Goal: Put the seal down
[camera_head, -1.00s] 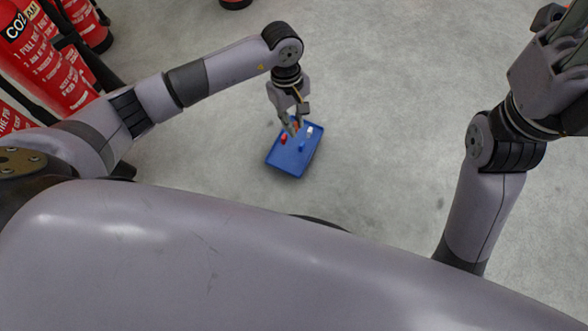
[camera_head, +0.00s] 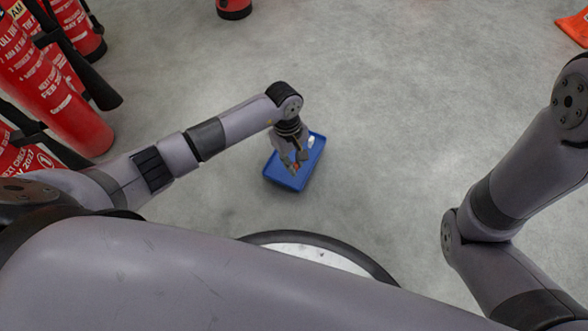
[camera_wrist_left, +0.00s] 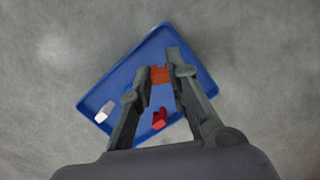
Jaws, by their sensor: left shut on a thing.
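My left gripper (camera_head: 293,164) is over the blue tray (camera_head: 272,173), which sits on the grey floor. In the left wrist view the gripper (camera_wrist_left: 158,72) is shut on a small orange seal (camera_wrist_left: 160,75), held between its fingertips above the blue tray (camera_wrist_left: 124,79). I cannot tell whether the seal touches the tray floor. A red piece (camera_wrist_left: 159,119) lies in the tray, nearer the wrist. A white piece (camera_wrist_left: 105,111) lies near the tray's left corner, and also shows in the head view (camera_head: 311,141). My right gripper is out of view.
Several red extinguishers (camera_head: 62,100) with black hoses stand at the left. Another red extinguisher (camera_head: 234,8) is at the top edge. An orange object (camera_head: 574,28) is at the top right. The floor around the tray is clear.

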